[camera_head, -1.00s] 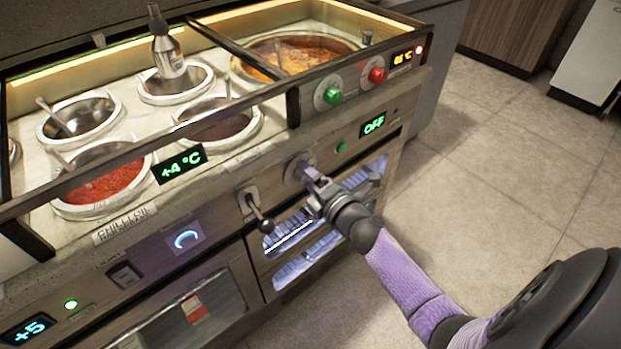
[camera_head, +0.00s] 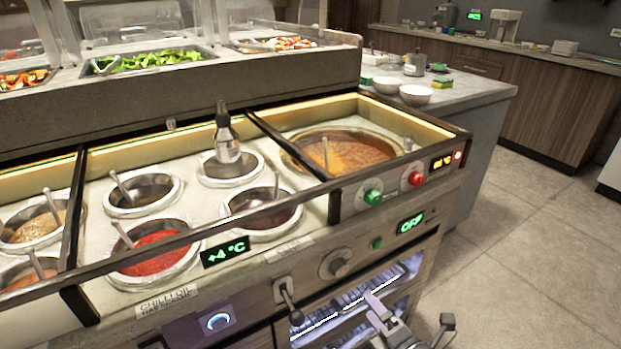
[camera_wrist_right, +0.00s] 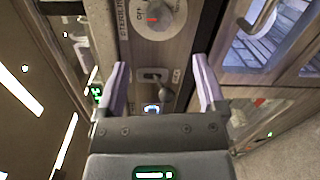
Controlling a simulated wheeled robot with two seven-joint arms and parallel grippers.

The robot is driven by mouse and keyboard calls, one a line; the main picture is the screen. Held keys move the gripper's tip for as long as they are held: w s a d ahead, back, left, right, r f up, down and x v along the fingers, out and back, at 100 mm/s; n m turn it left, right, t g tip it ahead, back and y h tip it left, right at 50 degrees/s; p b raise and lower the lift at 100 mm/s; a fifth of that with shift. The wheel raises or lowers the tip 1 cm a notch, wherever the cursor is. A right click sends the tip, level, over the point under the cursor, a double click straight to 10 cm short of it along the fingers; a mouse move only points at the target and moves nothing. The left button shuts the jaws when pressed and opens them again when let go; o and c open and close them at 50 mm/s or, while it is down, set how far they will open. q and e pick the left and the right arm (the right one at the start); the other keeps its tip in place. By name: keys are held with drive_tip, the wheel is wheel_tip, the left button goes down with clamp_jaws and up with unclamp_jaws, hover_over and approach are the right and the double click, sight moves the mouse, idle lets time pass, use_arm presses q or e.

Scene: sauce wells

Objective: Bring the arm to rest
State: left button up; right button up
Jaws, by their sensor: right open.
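My right gripper (camera_head: 376,310) is at the bottom edge of the head view, in front of the glass-fronted lower cabinet (camera_head: 410,262). In the right wrist view the gripper (camera_wrist_right: 161,78) has its two pale purple fingers wide apart, with nothing between them. It is apart from the grey round knob (camera_head: 335,264), which is up and left of it in the head view. The knob also shows at the top of the wrist view (camera_wrist_right: 155,15), its red mark near OFF. Most of my right arm is cut off. My left gripper is not in view.
A black-handled lever (camera_head: 287,297) sticks out left of the knob. Above are sauce wells, one with red sauce (camera_head: 154,252), a bottle (camera_head: 227,140) and a large soup pot (camera_head: 345,152). Floor (camera_head: 535,250) is clear at the right.

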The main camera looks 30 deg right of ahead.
drive_tip(key=s+a+f+m+g+h+p, duration=0.1)
drive_tip(key=s+a+f+m+g+p, duration=0.1)
drive_tip(key=s+f+m+g+p, duration=0.5)
drive_tip(key=s+a+f+m+g, duration=0.3)
drive_tip(key=s+f+m, duration=0.2)
drive_tip(key=s+f, duration=0.5)
use_arm(q)
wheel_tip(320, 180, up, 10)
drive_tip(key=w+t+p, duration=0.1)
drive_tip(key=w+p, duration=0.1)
drive_tip(key=p, duration=0.1)
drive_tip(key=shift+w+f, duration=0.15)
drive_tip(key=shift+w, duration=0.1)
use_arm(e)
drive_tip(key=s+a+f+m+g, duration=0.1)
drive_tip(key=s+m+g, duration=0.5)
drive_tip(key=s, duration=1.5)
drive_tip(key=shift+s+a+f+g, duration=0.2)
drive_tip(key=shift+a+f+g, duration=0.2)
drive_tip(key=shift+g, duration=0.7)
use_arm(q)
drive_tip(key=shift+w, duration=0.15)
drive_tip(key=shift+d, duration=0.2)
use_arm(e)
drive_tip(key=shift+c, duration=0.3)
